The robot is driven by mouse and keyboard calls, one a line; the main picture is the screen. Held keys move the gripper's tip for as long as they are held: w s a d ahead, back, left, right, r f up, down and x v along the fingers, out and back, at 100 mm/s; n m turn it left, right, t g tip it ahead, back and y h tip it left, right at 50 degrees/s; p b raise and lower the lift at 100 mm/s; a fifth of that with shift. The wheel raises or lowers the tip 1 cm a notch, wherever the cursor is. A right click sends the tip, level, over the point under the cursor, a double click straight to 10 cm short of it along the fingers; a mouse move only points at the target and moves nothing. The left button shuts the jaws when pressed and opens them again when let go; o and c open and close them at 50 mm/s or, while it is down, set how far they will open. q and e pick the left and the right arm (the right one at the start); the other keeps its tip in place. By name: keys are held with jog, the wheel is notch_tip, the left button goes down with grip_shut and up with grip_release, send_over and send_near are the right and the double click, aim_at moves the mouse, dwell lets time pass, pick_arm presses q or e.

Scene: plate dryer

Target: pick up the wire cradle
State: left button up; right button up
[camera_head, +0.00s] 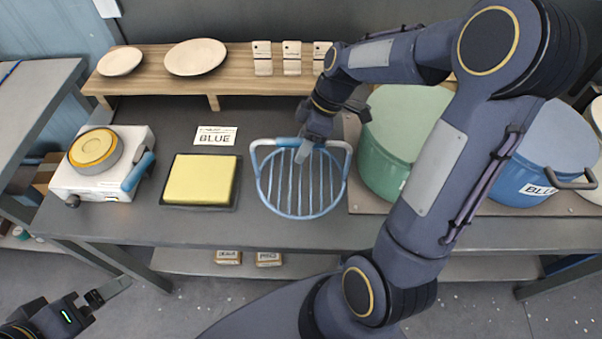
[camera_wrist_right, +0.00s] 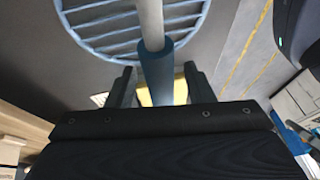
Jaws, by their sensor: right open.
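The wire cradle (camera_head: 302,192) is a round, pale blue rack of bars with a raised handle that has a blue grip (camera_head: 290,142). It sits on the dark table, in the middle of the head view. My right gripper (camera_head: 304,155) is over its back part, at the handle. In the right wrist view, the blue grip (camera_wrist_right: 157,72) runs between the two open fingers of my right gripper (camera_wrist_right: 158,85). The cradle's bars (camera_wrist_right: 120,25) show beyond. My left gripper (camera_head: 108,291) is low at the left, away from the table, and its jaw opening is unclear.
A green pot (camera_head: 380,165) stands close on the right, a blue pot (camera_head: 530,190) farther right. A wooden shelf (camera_head: 230,80) runs behind.

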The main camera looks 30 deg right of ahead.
dwell(0.3)
grip_shut()
